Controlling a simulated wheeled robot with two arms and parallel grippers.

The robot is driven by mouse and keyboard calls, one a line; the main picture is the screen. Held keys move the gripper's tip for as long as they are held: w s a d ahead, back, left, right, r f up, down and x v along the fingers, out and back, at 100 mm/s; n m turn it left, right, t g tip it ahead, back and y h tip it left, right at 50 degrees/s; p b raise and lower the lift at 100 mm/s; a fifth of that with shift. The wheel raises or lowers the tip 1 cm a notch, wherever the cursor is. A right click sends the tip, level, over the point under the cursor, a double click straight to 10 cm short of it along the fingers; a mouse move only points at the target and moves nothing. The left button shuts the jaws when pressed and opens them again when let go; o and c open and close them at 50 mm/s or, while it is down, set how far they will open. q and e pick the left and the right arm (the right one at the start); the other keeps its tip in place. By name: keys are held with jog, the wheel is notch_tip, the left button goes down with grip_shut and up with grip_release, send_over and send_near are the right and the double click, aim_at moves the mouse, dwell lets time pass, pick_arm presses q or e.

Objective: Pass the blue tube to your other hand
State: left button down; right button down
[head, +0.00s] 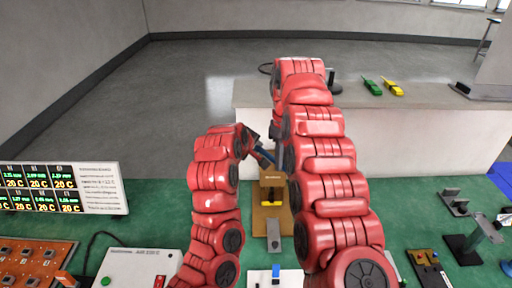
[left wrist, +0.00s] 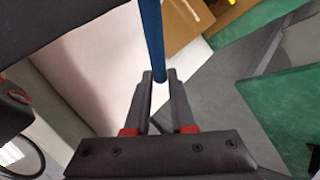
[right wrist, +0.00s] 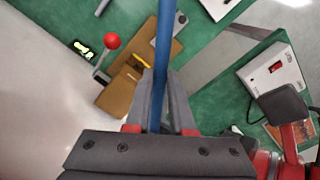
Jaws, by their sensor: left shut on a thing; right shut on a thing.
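The blue tube (head: 265,154) shows as a short slanted piece between my two hands in the head view. In the left wrist view my left gripper (left wrist: 160,78) is shut on one end of the blue tube (left wrist: 152,40). In the right wrist view my right gripper (right wrist: 161,75) is shut on the blue tube (right wrist: 163,45), which runs down between its fingers. Both grippers hold the same tube above the bench. In the head view my right arm hides most of my right gripper.
Below the hands, a brown wooden fixture (head: 259,222) with a yellow part stands on the green bench top (head: 150,215). A display panel (head: 104,190) and a white control box (head: 130,266) are at left. A pale counter (head: 420,130) with green and yellow items is behind.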

jog(key=c, duration=0.7)
grip_release()
